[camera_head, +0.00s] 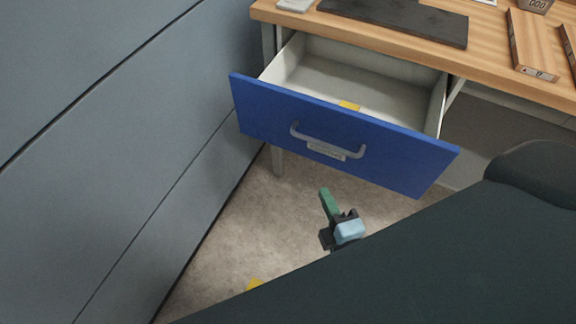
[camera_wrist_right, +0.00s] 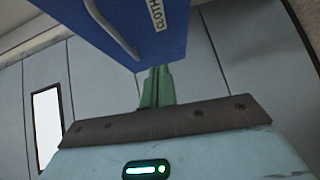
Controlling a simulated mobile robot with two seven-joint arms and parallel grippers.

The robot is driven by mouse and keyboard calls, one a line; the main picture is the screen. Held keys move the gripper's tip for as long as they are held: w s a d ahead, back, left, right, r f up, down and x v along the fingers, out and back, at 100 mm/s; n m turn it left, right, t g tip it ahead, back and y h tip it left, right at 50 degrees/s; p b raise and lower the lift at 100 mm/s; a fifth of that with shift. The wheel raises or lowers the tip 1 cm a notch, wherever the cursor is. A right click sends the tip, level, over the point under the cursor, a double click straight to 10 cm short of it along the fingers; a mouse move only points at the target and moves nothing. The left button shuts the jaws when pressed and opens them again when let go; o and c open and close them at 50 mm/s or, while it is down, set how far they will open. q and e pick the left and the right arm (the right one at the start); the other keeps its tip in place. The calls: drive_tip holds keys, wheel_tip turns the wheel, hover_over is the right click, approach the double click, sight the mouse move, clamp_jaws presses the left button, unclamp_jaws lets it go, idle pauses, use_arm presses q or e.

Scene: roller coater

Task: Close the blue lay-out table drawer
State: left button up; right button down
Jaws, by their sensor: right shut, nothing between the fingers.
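The blue drawer front (camera_head: 340,135) hangs under the wooden table, and the drawer is pulled well out, showing its pale inside (camera_head: 350,84). A grey bar handle (camera_head: 328,146) and a label are on the front. My right gripper (camera_head: 325,194) has green fingers, shut with nothing between them, below and in front of the drawer front. In the right wrist view the fingers (camera_wrist_right: 157,86) point up at the lower edge of the blue front (camera_wrist_right: 155,30); I cannot tell whether they touch it. My left gripper is not in view.
The wooden tabletop (camera_head: 490,60) holds a dark mat (camera_head: 400,18) and wooden pieces. A yellow item (camera_head: 349,105) lies in the drawer. A grey-blue wall (camera_head: 110,130) stands close on the left. My dark arm fills the lower right.

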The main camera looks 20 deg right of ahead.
drive_tip(key=a, duration=0.1)
drive_tip(key=n+p, duration=0.1)
drive_tip(key=p, duration=0.2)
approach(310, 148)
drive_tip(key=w+a+r, duration=0.4)
drive_tip(key=w, duration=0.1)
drive_tip(key=shift+t, duration=0.4)
drive_tip(key=shift+w+d+f+p, duration=0.2)
drive_tip(key=shift+w+d, duration=0.4)
drive_tip(key=shift+d, duration=0.2)
drive_tip(key=shift+w+d+f+p, duration=0.1)
drive_tip(key=shift+w+d+p, duration=0.05)
drive_tip(key=shift+w+d, duration=0.55)
drive_tip(key=shift+s+d, duration=0.1)
